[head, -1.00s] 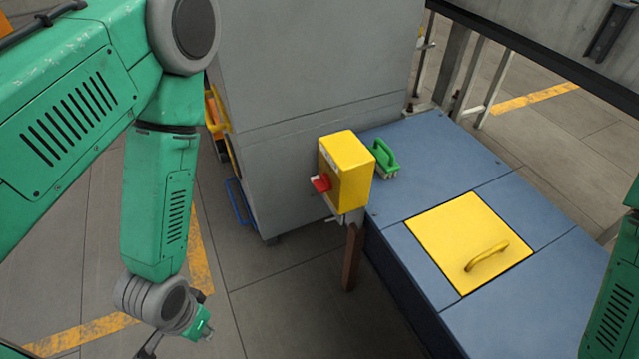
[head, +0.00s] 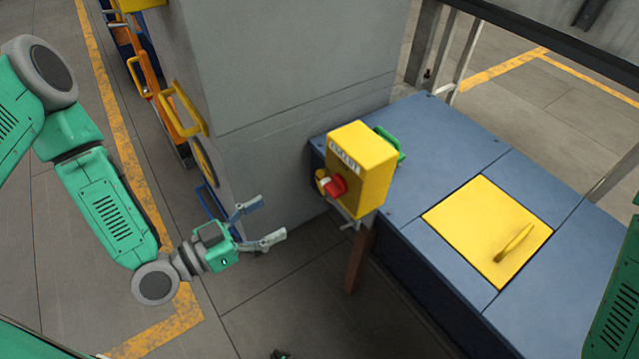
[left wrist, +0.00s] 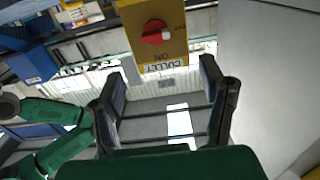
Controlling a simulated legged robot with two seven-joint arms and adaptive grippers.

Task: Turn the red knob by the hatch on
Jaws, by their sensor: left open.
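The red knob (head: 337,186) sits on the front face of a yellow box (head: 368,172) on a post beside the blue platform. The knob also shows near the top of the left wrist view (left wrist: 155,33), on the yellow face with upside-down lettering including "ON". My left gripper (head: 268,220) is open and empty, left of and apart from the knob, its fingers pointing toward the box. In the left wrist view its two fingers (left wrist: 163,78) stand wide apart below the knob. The yellow hatch (head: 470,225) with its handle lies flat in the blue platform. My right gripper is not visible.
A grey cabinet (head: 290,75) stands behind the box and my left gripper. A brown post (head: 358,258) is below the box. The floor left of it is clear.

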